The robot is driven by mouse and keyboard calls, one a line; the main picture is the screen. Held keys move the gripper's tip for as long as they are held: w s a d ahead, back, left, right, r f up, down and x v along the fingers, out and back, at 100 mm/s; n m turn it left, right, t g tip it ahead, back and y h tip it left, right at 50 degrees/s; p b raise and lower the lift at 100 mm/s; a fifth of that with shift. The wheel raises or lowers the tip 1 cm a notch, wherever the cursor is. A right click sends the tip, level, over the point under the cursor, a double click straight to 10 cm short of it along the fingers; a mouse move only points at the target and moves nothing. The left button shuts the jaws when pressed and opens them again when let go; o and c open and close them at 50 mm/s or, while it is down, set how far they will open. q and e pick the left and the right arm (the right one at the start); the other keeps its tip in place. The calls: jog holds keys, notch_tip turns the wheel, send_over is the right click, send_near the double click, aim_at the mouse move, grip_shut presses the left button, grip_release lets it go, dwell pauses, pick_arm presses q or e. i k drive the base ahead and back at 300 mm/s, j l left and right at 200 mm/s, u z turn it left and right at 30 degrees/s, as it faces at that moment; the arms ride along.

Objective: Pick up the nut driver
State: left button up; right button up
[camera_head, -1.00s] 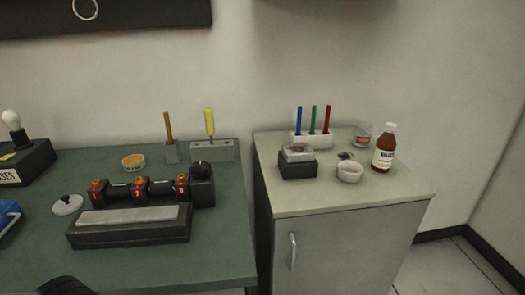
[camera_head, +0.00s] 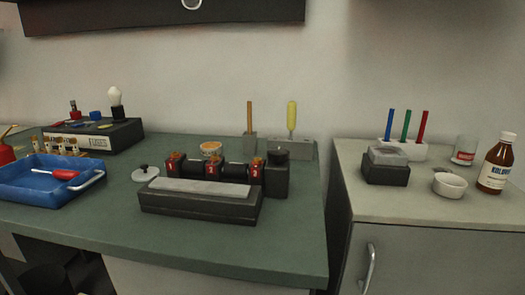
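A tool with a yellow handle (camera_head: 292,115) stands upright in a grey block (camera_head: 302,148) at the back right of the green bench (camera_head: 290,240). A tool with a red handle (camera_head: 66,174) lies in the blue tray (camera_head: 40,199) at the left. Neither tool is labelled, so I cannot tell for sure which is the nut driver. I see neither of my grippers clearly; a dark shape at the bottom left edge is too unclear to name.
A wooden stick (camera_head: 250,117) stands beside the yellow tool. A cabinet (camera_head: 440,255) at right holds markers (camera_head: 405,125), a white bowl (camera_head: 449,185) and a brown bottle (camera_head: 495,165). The bench's front strip is clear.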

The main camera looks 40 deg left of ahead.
aim_at(58, 174)
jog(key=u, duration=2.45)
